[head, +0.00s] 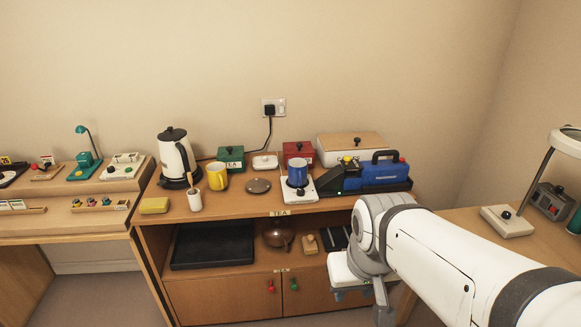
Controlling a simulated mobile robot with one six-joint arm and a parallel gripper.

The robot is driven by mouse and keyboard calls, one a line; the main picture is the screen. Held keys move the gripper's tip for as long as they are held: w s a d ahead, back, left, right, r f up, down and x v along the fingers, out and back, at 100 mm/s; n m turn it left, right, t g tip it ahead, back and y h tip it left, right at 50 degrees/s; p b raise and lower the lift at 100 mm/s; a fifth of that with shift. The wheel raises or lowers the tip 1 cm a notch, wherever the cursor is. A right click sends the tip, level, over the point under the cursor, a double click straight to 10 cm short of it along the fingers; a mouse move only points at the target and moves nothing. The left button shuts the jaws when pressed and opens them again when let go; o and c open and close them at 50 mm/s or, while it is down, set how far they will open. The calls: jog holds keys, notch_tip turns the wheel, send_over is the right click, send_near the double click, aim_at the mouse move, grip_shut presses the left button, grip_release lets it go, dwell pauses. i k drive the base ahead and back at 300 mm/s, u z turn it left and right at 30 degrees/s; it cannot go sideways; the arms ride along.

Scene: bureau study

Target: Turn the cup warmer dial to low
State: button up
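The cup warmer (309,196) is a small white unit on the tea counter, right of centre in the head view. A blue mug (297,171) stands on it. A dark round knob, which looks like its dial (300,191), sits on the front part below the mug. Its setting marks are too small to read. My gripper (352,294) is in front of the counter, lower and to the right of the warmer, apart from it. My own arm partly hides the gripper, and its fingers are not clear enough to tell open from shut.
A black tray with a blue toolbox-like case (372,173) stands close to the warmer's right. A grey disc (258,186), yellow mug (217,177) and kettle (176,158) stand left. Red (297,151) and green (231,157) boxes are behind. The counter's front strip is mostly clear.

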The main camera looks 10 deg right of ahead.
aim_at(300, 191)
jog(key=i, duration=0.9)
